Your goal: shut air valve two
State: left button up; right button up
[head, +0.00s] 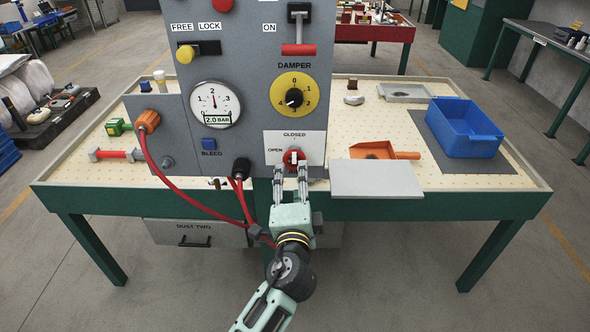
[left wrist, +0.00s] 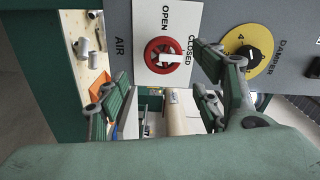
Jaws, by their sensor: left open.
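The air valve (head: 294,158) is a round red knob with a white bar handle, on a white plate low on the grey panel. The plate reads OPEN at left and CLOSED at top. The bar looks upright, in line with CLOSED. In the left wrist view the knob (left wrist: 166,57) shows beside the word AIR, its bar lying toward CLOSED. My left gripper (head: 290,167) is open and empty, its fingers spread just in front of and below the knob. Whether a finger touches it I cannot tell. My right gripper is not in view.
A yellow damper dial (head: 294,95) sits above the valve and a pressure gauge (head: 214,104) at upper left. A red hose (head: 185,193) hangs left of my gripper. A grey plate (head: 376,180), an orange scoop (head: 384,151) and a blue bin (head: 464,128) stand at right.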

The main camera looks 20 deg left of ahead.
pick_arm(q)
jog(key=v, duration=0.3)
jog(key=shift+s+d, duration=0.1)
jog(key=shift+s, duration=0.15)
jog(key=s+d+f+g+h, duration=0.1)
jog(key=s+f+g+h, duration=0.15)
jog(key=f, duration=0.95)
jog(key=s+d+f+g+h, duration=0.1)
jog(key=f+g, duration=0.2)
jog(key=f, duration=1)
jog(key=s+f+n+g+h, duration=0.1)
jog(key=s+f+g, duration=0.1)
jog(key=s+f, duration=0.45)
jog(key=s+f+n+g, duration=0.1)
jog(key=s+f, duration=0.2)
jog(key=f, duration=0.6)
jog(key=s+a+f+n+g, duration=0.2)
jog(key=s+f, duration=0.4)
jog(key=s, duration=0.6)
jog(key=s+a+f+n+g, duration=0.3)
jog(key=s+f, duration=0.4)
jog(key=s, duration=0.4)
jog(key=s+a+f+n+g, duration=0.3)
jog(key=s+f, duration=0.4)
jog(key=s, duration=0.5)
jog(key=shift+s+a+f, duration=0.2)
jog(key=shift+s+a, duration=0.1)
jog(key=shift+a, duration=0.4)
